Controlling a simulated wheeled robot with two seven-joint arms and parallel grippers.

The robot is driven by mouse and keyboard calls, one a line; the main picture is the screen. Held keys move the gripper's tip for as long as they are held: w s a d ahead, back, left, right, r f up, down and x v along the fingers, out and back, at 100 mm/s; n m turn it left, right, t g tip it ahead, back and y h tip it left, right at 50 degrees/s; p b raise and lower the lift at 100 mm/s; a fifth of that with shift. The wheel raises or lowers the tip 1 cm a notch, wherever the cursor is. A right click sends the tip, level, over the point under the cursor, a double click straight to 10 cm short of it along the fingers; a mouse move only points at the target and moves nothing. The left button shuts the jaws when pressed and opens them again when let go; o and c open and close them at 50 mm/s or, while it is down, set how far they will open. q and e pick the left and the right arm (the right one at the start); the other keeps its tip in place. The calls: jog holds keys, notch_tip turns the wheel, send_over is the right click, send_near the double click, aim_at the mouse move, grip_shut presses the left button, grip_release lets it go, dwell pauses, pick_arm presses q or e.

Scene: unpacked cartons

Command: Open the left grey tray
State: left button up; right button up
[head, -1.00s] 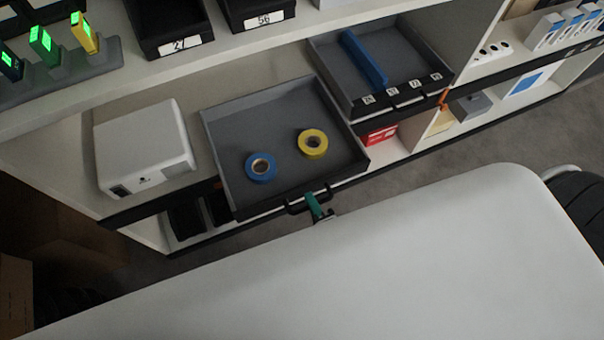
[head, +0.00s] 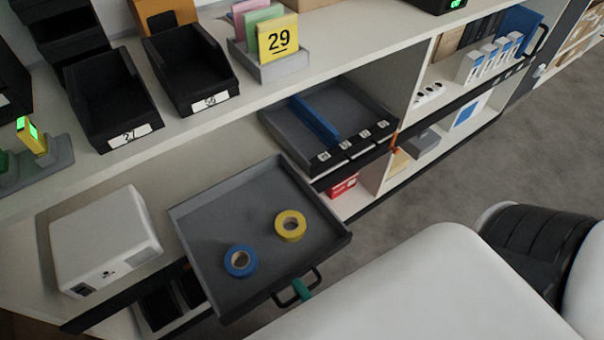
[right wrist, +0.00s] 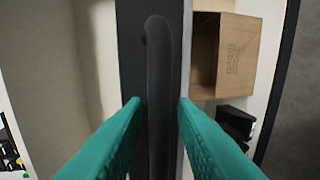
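The left grey tray (head: 215,215) stands partly pulled out past the front edge of its shelf. A blue tape roll (head: 241,261) and a yellow tape roll (head: 290,226) lie in it. Its dark bar handle (head: 297,288) is on the front; it also shows upright in the right wrist view (right wrist: 161,65). My right gripper (head: 303,289) has green fingers at this handle. In the right wrist view the fingers (right wrist: 161,108) lie on both sides of the bar, close against it. My left gripper is not in view.
A second grey tray (head: 285,125) with a blue divider stands to the right. A white box (head: 105,240) is on the shelf to the left. Black bins (head: 110,95) stand on the upper shelf. Grey floor (head: 440,190) is clear on the right. A carton (right wrist: 225,55) shows beyond the handle.

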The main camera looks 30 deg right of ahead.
jog(key=shift+o, duration=0.2)
jog(key=shift+s, duration=0.1)
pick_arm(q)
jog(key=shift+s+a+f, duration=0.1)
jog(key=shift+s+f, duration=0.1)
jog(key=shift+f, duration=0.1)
pick_arm(e)
jog(key=v, duration=1.2)
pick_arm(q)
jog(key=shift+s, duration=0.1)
